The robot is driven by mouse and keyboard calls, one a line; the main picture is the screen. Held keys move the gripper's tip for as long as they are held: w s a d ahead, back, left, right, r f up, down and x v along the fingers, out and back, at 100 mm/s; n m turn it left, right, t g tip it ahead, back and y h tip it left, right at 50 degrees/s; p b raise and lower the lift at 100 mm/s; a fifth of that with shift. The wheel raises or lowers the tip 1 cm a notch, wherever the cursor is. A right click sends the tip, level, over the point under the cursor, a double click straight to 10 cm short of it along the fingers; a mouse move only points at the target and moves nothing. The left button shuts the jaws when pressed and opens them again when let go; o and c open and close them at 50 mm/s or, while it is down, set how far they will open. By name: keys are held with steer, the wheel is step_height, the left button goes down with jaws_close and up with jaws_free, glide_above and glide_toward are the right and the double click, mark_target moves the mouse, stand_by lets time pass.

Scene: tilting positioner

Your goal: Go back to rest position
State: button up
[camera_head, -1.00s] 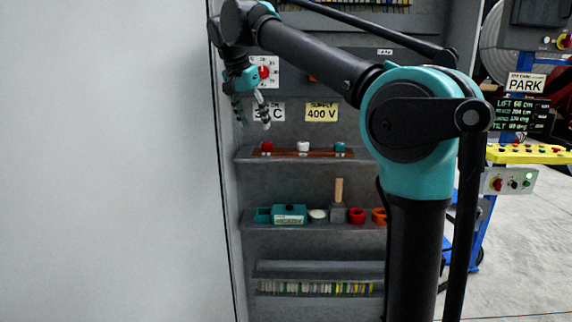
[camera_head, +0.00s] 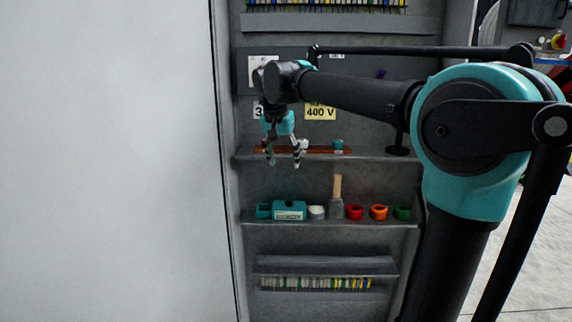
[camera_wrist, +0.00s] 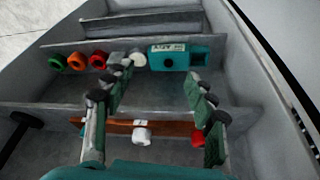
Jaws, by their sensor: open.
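My gripper (camera_head: 284,162) is open and empty in the head view. It hangs pointing down in front of the upper shelf of the grey cabinet (camera_head: 300,178). In the wrist view my gripper (camera_wrist: 156,100) shows its two fingers spread wide, with nothing between them. Behind the fingers a brown bar (camera_wrist: 168,129) lies on a shelf. The bar bears a white knob (camera_wrist: 141,136) and a red knob (camera_wrist: 197,138). In the head view my gripper partly hides the bar (camera_head: 320,150); a teal knob (camera_head: 337,144) shows at its right end.
The lower shelf holds a teal box (camera_head: 289,210), a white roll (camera_head: 316,212), a brush (camera_head: 337,197), and red (camera_head: 354,212), orange (camera_head: 378,212) and green (camera_head: 402,212) rings. A 400 V label (camera_head: 320,113) is behind my arm. A large pale panel (camera_head: 105,160) stands at left.

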steer(key=s+d+f+n, duration=0.1)
steer(key=s+d+f, duration=0.3)
steer(key=d+f, duration=0.3)
steer(key=s+d+f+n+y, duration=0.1)
steer(key=s+d+f, duration=0.35)
steer(key=f, duration=0.55)
steer(key=s+d+f+n, duration=0.1)
steer(key=s+d+f, duration=0.4)
steer(key=f, duration=0.3)
steer(key=s+d+f, duration=0.3)
steer(key=s+f, duration=0.6)
steer(key=shift+s+d+n+t, duration=0.15)
steer(key=shift+s+n+t, duration=0.15)
steer(key=shift+s+n, duration=0.1)
steer(key=shift+w, duration=0.1)
